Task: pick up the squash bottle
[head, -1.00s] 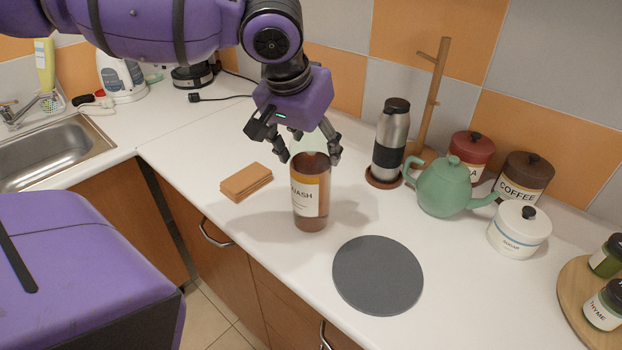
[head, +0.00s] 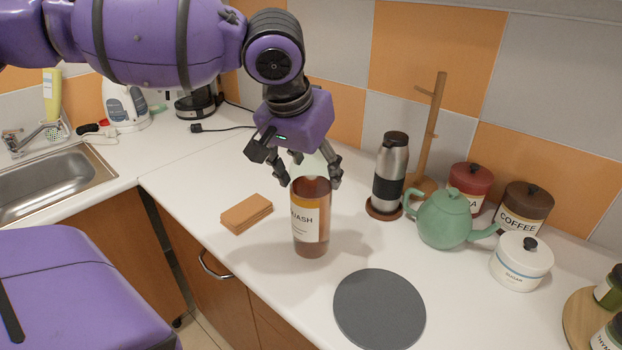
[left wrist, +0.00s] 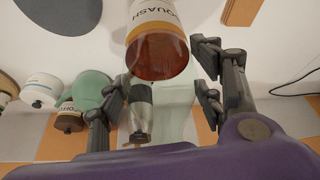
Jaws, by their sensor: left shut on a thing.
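The squash bottle (head: 311,222) is upright, amber-brown with a white and orange label and a pale, see-through upper part. It is at the middle of the head view and fills the top middle of the left wrist view (left wrist: 157,35). My left gripper (head: 310,180) comes down from above, with its fingers on both sides of the bottle's upper part, shut on it. The bottle's base appears just above the white counter (head: 268,285); the gap is hard to judge. My right gripper is not in view.
A steel flask (head: 391,165), green teapot (head: 447,218) and sugar jar (head: 521,262) stand to the right. A round grey mat (head: 379,310) lies front right. A stack of brown coasters (head: 247,213) lies left. The sink (head: 50,190) is far left.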

